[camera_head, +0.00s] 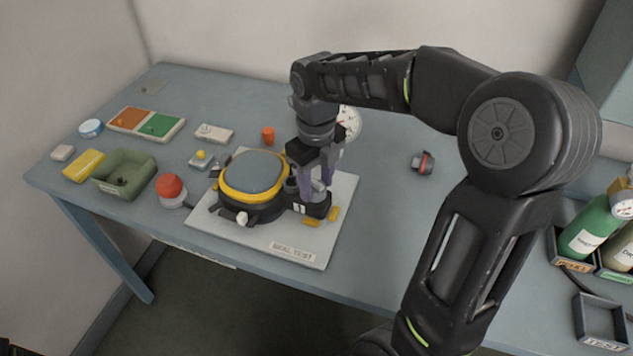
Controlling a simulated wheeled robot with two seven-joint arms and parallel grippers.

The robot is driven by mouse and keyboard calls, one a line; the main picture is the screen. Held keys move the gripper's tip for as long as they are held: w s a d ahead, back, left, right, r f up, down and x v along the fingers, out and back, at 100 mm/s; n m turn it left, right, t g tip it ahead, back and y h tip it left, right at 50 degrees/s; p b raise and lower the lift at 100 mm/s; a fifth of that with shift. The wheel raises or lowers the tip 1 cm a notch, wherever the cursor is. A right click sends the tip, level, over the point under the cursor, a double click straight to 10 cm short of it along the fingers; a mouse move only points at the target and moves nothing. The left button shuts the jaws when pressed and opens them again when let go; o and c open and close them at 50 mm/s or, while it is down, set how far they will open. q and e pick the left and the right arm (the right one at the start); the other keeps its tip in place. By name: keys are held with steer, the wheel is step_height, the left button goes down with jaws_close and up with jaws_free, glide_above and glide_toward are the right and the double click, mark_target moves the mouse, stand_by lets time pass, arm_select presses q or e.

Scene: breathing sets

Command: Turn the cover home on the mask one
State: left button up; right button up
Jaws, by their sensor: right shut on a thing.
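A round dark unit with a yellow ring and a grey top (254,175) lies on a pale board (270,248) labelled "SEAL TEST". I cannot tell for sure whether it is the mask set. A black block (316,208) with yellow tabs beside it sits at the unit's right side. My right gripper (316,190) points down over this block, its purple fingers shut on a small dark part there. The fingers and wrist mostly hide that part, so I cannot tell whether it is the cover or how far it is turned. My left gripper is not in view.
A red-topped round item (171,187), a green tray (124,174) and a yellow block (85,165) stand left of the board. A dial gauge (349,121) is behind my wrist. Bottles (588,228) stand in holders at far right. The table right of the board is mostly clear.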

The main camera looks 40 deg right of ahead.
steer(key=o, duration=1.1)
steer(key=shift+c, duration=0.2)
steer(key=shift+r, duration=0.25)
step_height(320, 180, up, 7)
steer(key=shift+r, duration=0.2)
